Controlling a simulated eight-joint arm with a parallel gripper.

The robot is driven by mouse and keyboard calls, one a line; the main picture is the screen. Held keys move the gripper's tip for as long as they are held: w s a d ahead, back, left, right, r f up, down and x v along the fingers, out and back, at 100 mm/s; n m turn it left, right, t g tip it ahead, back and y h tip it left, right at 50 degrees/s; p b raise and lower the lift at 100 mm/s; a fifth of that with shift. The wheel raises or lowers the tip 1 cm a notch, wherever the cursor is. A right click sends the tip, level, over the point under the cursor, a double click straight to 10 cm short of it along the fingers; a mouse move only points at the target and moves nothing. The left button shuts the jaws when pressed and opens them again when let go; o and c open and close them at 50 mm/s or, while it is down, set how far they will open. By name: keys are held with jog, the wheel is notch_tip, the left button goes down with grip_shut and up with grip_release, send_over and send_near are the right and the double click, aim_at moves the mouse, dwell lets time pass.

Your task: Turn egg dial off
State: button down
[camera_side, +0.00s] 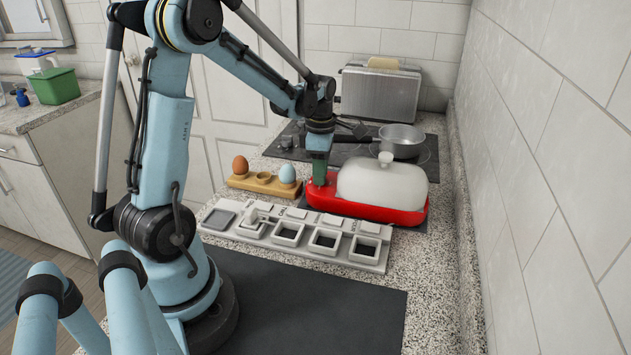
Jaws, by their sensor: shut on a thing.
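The red egg cooker (383,213) stands on the counter with a cloudy white lid (383,185) on top. My gripper (319,180) points straight down at the left end of the red base, beside the lid. It is shut on the egg dial there. The dial is hidden by the fingers, so its setting cannot be seen.
A wooden egg holder (262,187) with a brown egg (240,165) and a pale blue egg (287,174) stands just left. In front is a grey tray with several square compartments (325,240). A tiled wall (560,170) bounds the right.

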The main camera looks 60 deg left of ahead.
jog(key=n, duration=0.3)
jog(key=shift+n, duration=2.1)
jog(key=c, duration=0.9)
grip_release()
notch_tip(320, 180, up, 12)
jog(key=shift+r, duration=0.1)
